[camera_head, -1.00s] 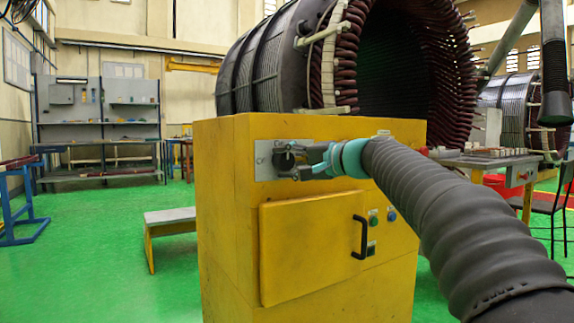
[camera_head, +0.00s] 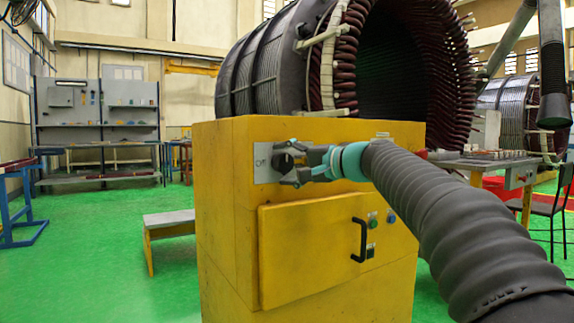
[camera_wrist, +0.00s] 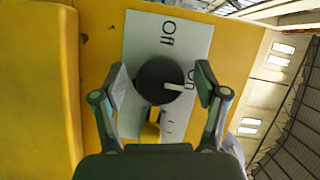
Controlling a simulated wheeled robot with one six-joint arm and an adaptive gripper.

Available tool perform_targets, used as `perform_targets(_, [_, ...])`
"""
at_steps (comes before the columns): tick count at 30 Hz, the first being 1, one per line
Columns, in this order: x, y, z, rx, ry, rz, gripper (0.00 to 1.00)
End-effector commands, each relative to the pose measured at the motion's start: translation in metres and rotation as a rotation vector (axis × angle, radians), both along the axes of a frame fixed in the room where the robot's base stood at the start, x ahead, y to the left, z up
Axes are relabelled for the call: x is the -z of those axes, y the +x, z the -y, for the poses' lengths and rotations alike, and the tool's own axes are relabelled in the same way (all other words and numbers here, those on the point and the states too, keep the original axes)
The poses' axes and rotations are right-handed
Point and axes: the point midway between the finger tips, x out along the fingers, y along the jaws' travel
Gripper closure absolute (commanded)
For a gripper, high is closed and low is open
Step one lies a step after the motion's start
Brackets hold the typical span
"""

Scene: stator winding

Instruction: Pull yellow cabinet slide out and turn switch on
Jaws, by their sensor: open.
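The black round switch knob (camera_wrist: 157,76) is on a pale plate (camera_wrist: 191,50) with "Off" and "On" labels. In the wrist view its white pointer mark (camera_wrist: 174,86) points toward "On". A small yellow slide piece (camera_wrist: 151,132) shows just beside the knob, nearer my gripper's palm. The plate is on the upper front of the yellow cabinet (camera_head: 225,200). My gripper (camera_head: 296,165) is open in front of the plate, with one finger on each side of the knob and a gap between. It holds nothing. My gripper partly hides the plate in the head view.
A large stator (camera_head: 270,65) stands behind and above the cabinet. The cabinet door (camera_head: 305,250) below the plate is shut and has a black handle (camera_head: 361,238). Several small buttons sit beside the handle. A low bench (camera_head: 170,215) stands left, with clear green floor around it.

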Motion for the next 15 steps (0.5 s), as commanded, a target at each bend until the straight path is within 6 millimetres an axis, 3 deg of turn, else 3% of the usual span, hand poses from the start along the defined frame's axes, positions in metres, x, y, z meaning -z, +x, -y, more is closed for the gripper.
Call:
perform_targets(5, [-0.002,-0.007,0.011,0.003,0.0,0.001,0.27])
perform_targets(15, [-0.006,-0.042,0.066,0.005,0.0,-0.001,0.27])
